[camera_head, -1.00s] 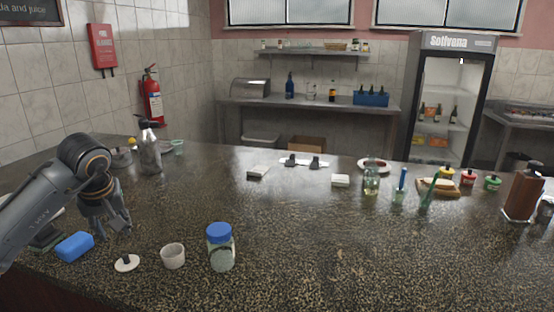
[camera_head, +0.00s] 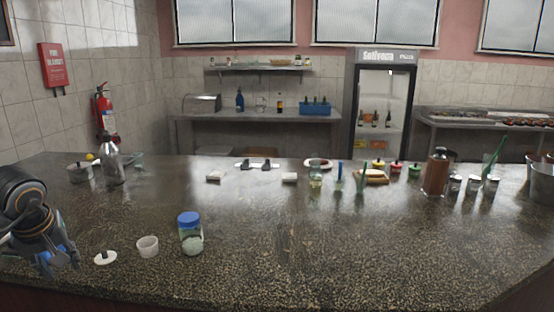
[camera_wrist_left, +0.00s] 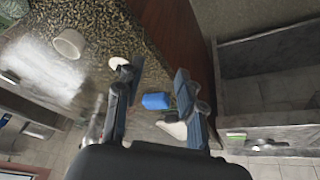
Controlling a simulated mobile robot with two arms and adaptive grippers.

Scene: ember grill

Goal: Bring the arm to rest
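My left gripper (camera_head: 60,262) is at the lower left of the head view, above the dark speckled counter (camera_head: 300,245). In the left wrist view its two fingers (camera_wrist_left: 157,70) stand apart with nothing gripped between them. A blue block (camera_wrist_left: 157,101) shows in the gap between the fingers, beyond them; in the head view the arm mostly hides it. A white lid with a dark knob (camera_head: 105,258) lies just right of the gripper. My right gripper is in neither view.
A white cup (camera_head: 148,246) and a blue-lidded jar (camera_head: 191,235) stand right of the lid. A metal flask (camera_head: 111,165) and a pot (camera_head: 79,173) stand behind the arm. The counter's front middle and right are clear.

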